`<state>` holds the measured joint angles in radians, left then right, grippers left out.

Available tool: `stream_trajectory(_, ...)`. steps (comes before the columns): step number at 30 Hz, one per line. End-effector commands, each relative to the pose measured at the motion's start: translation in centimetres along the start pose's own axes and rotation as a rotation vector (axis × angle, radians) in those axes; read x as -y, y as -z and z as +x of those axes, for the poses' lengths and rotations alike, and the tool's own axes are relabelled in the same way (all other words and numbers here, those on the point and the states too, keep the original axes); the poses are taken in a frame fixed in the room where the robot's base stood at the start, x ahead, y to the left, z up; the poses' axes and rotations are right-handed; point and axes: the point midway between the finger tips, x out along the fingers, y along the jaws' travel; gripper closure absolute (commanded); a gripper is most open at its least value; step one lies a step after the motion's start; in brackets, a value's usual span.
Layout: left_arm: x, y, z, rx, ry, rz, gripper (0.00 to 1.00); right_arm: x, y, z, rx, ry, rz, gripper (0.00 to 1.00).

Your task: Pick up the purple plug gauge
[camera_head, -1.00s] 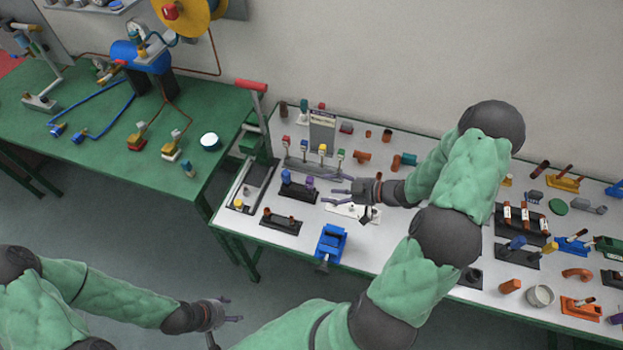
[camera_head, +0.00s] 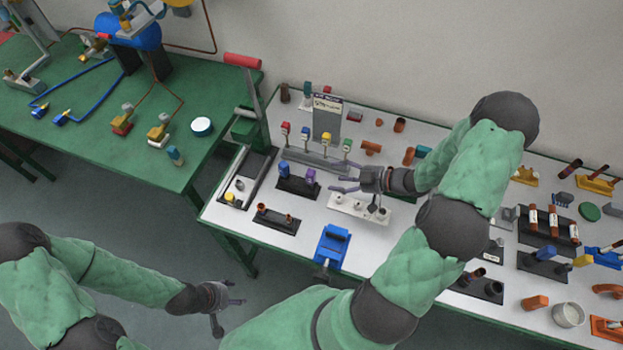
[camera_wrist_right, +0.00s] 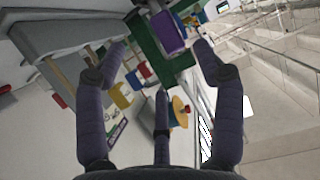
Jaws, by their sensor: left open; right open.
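The purple plug gauge (camera_head: 310,176) stands upright in a black holder (camera_head: 297,190) beside a blue gauge (camera_head: 284,168). My right gripper (camera_head: 340,180) is open just to the right of the purple gauge, fingers pointing left toward it. In the right wrist view the purple gauge (camera_wrist_right: 168,32) shows beyond the fingers of the right gripper (camera_wrist_right: 158,55), near the gap between the two outer ones. The fingers do not appear to be around it. My left gripper (camera_head: 228,312) is open and empty, low at the left, away from the bench.
A white holder (camera_head: 345,207) is just below the right gripper. Behind the gauges is a grey rack with colored-topped pieces (camera_head: 325,138). A blue vise (camera_head: 332,245) is at the front edge. The right side is crowded.

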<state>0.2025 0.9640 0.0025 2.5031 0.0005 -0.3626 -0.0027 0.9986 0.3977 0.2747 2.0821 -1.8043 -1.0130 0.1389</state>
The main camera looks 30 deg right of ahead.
Motion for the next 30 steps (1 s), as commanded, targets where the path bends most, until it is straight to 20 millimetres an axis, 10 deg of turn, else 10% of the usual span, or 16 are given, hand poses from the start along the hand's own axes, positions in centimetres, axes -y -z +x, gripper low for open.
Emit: stream_trajectory(30, 0.7, 0.1, 2.0, 0.000, 0.000, 0.000, 0.39, 0.2, 0.4, 9.7, 0.001, 0.001, -0.001, 0.31)
